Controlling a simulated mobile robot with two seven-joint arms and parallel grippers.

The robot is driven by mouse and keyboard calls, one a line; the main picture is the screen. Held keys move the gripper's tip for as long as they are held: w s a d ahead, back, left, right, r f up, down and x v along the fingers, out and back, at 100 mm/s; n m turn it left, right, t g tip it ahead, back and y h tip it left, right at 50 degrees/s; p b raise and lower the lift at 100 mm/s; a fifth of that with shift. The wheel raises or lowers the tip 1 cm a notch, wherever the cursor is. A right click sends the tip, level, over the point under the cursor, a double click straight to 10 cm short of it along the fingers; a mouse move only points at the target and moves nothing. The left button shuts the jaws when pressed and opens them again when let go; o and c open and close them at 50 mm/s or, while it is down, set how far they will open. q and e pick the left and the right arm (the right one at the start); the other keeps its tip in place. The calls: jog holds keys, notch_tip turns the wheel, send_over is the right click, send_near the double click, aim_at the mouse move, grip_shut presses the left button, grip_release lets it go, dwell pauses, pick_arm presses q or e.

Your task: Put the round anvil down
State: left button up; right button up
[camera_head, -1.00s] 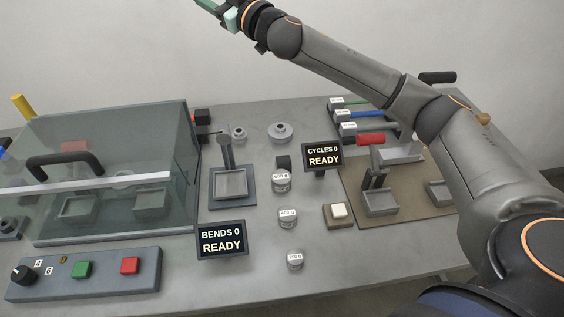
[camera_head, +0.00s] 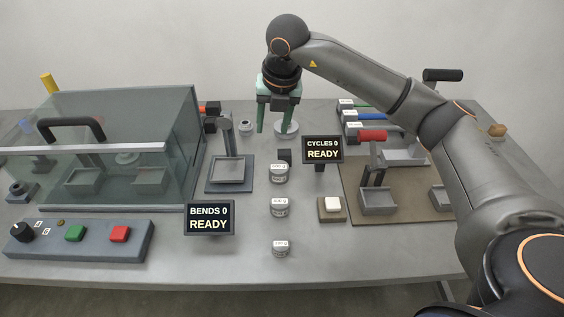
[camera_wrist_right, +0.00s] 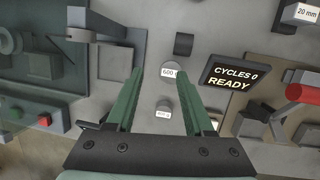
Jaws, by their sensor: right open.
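Two round grey metal pieces stand at the back of the table in the head view: a small ring-shaped one (camera_head: 245,126) and a wider disc (camera_head: 292,129). I cannot tell which is the round anvil. My right gripper (camera_head: 274,131) is open, pointing down over the back of the table, its green right finger partly covering the wider disc. In the right wrist view the gripper (camera_wrist_right: 152,72) has nothing held between its fingers. My left gripper is not in view.
Several labelled weights (camera_head: 280,208) stand in a row mid-table. A "CYCLES 0 READY" display (camera_head: 323,150) is right of the gripper, a bend fixture (camera_head: 230,172) left. A clear-covered box (camera_head: 110,122) fills the left.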

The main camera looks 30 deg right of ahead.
jog(key=d+h, duration=0.1)
jog(key=d, duration=0.2)
send_over(284, 152)
jog(key=s+a, duration=0.1)
jog(key=s, duration=0.1)
jog(key=shift+h, duration=0.3)
notch_tip(284, 152, down, 6)
jog(key=shift+a+f, duration=0.1)
jog(key=shift+f, duration=0.1)
jog(key=shift+x, duration=2.9)
jog(key=shift+r, duration=0.1)
grip_shut()
